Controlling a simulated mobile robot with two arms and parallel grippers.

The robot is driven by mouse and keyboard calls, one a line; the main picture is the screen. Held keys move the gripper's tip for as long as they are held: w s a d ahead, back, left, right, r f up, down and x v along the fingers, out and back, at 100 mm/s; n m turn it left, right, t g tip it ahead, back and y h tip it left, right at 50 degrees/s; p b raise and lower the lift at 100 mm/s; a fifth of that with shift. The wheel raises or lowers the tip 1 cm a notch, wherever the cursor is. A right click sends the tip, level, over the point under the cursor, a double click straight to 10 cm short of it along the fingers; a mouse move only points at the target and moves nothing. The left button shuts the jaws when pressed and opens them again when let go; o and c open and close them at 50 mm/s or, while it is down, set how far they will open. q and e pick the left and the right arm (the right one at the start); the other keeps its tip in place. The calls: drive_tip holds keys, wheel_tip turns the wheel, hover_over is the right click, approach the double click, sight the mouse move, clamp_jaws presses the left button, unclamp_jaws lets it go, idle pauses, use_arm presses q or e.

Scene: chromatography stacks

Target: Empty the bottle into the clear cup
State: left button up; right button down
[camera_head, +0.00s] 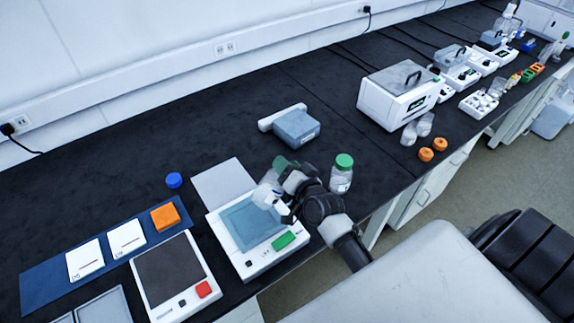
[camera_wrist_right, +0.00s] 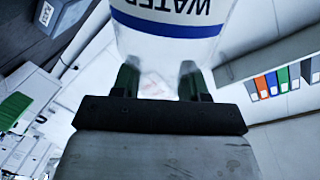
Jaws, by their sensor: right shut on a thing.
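My right gripper (camera_head: 279,192) is over the blue-plated scale (camera_head: 249,260); its green fingers also show in the wrist view (camera_wrist_right: 158,82). It is shut on a clear bottle (camera_wrist_right: 165,48) with a blue band and a "WATER" label that reads upside down in that view. A pale clear shape (camera_head: 266,191) shows beside the gripper in the head view; I cannot tell whether it is the bottle or the clear cup. The bottle's mouth and any liquid stream are hidden or too small to see. My left gripper is not in view.
A green-capped jar (camera_head: 341,174) stands close right of my right arm. A grey-blue box (camera_head: 296,128) is behind it. A blue cap (camera_head: 174,180) lies to the left. A dark-plated scale (camera_head: 170,270) is at the front left. The back-left bench is clear.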

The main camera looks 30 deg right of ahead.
drive_tip(key=shift+d+f+m, duration=0.1)
drive_tip(key=shift+f+m, duration=0.25)
drive_tip(key=shift+m, duration=0.15)
drive_tip(key=shift+f, duration=0.1)
idle(0.3)
drive_tip(key=shift+d+f+m+y+b, duration=0.1)
drive_tip(key=shift+f+m+y+b, duration=0.2)
drive_tip(key=shift+m+b, duration=0.2)
drive_tip(key=shift+f, duration=0.15)
drive_tip(key=shift+d+f+m+b, duration=0.15)
drive_tip(key=shift+f+m+b, duration=0.15)
drive_tip(key=shift+m, duration=0.2)
drive_tip(key=shift+f, duration=0.1)
drive_tip(key=shift+d+f+m+b, duration=0.1)
drive_tip(key=shift+f+m+b, duration=0.3)
drive_tip(key=shift+m, duration=0.1)
